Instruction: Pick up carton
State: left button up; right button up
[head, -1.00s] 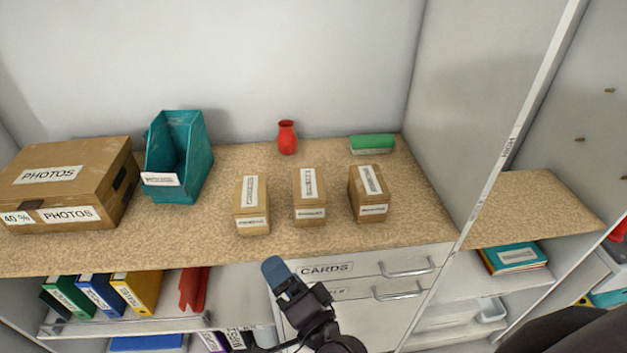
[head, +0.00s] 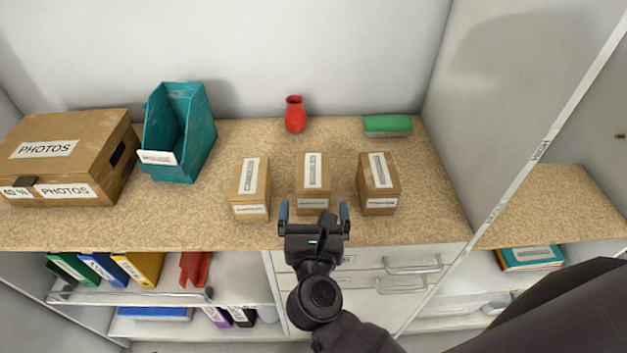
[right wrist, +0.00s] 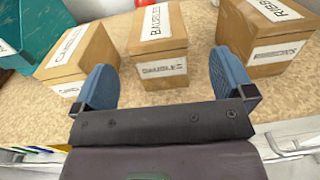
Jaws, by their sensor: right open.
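Three small brown cartons with white labels stand in a row on the speckled shelf top: a left carton (head: 250,188), a middle carton (head: 313,180) and a right carton (head: 379,184). My right gripper (head: 314,208) is open at the shelf's front edge, in front of the middle carton. In the right wrist view its blue fingers (right wrist: 165,85) are spread to either side of the middle carton (right wrist: 158,45), which stands just beyond them. The left carton (right wrist: 78,58) and right carton (right wrist: 265,38) also show there. The left gripper is out of view.
A large PHOTOS box (head: 75,158) and a teal magazine holder (head: 178,133) stand at left. A red vase (head: 295,114) and a green-topped item (head: 388,125) are behind the cartons. A tall partition (head: 500,110) stands at right. Drawers (head: 400,268) and binders are below.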

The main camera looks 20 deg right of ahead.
aim_at(314, 194)
jog(key=shift+x, duration=1.75)
jog(key=shift+f+p+x, duration=0.15)
jog(key=shift+p+x, duration=0.15)
jog(key=shift+x, duration=0.8)
jog(key=shift+f+p+x, duration=0.15)
jog(key=shift+p+x, duration=0.15)
jog(key=shift+x, duration=0.85)
jog(key=shift+a, duration=0.2)
jog(key=c, duration=1.2)
jog(key=shift+o, duration=0.2)
jog(key=shift+r, duration=0.15)
